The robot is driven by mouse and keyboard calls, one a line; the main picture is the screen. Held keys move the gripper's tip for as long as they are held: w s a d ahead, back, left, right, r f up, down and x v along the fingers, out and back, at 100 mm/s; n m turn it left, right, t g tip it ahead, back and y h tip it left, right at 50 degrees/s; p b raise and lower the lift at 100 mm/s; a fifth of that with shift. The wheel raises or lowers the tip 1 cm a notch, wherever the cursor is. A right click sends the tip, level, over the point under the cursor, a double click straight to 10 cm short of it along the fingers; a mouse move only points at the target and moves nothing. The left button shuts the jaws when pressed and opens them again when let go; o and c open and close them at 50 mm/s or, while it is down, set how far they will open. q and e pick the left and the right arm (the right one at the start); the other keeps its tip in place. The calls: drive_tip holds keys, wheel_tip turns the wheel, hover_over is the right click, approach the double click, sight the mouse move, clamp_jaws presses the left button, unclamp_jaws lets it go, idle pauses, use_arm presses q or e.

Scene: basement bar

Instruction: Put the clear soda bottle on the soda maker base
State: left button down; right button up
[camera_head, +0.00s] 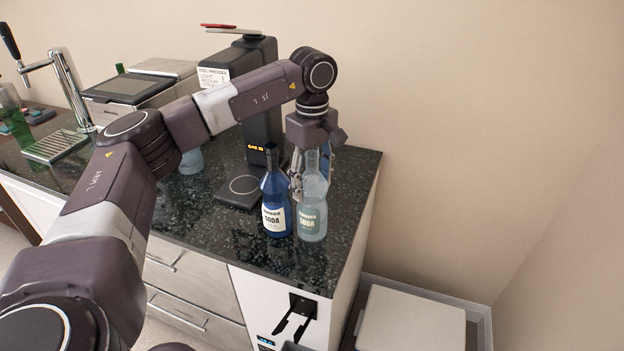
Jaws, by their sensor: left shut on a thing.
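The clear soda bottle (313,215) is upright near the counter's right front edge, with a pale label reading SODA. My left gripper (311,178) reaches down from above and is shut on its neck and upper part; the fingers partly hide it. I cannot tell whether its bottom touches the counter. The black soda maker (262,128) stands behind and to the left, partly hidden by my left arm. Its low flat base (242,187), marked with a pale ring, is empty. My right gripper is not in view.
A dark blue soda bottle (275,205) stands just left of the clear one, between it and the base's front right. A light blue cup (191,161) is left of the base. The dark counter (187,212) is clear at front left. A beer tap (68,85) stands farther left.

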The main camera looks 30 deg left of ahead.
use_arm(q)
drive_tip(key=c, duration=1.3)
unclamp_jaws()
drive_tip(key=shift+f, duration=0.15)
drive_tip(key=o, duration=0.5)
drive_tip(key=shift+s, duration=0.1)
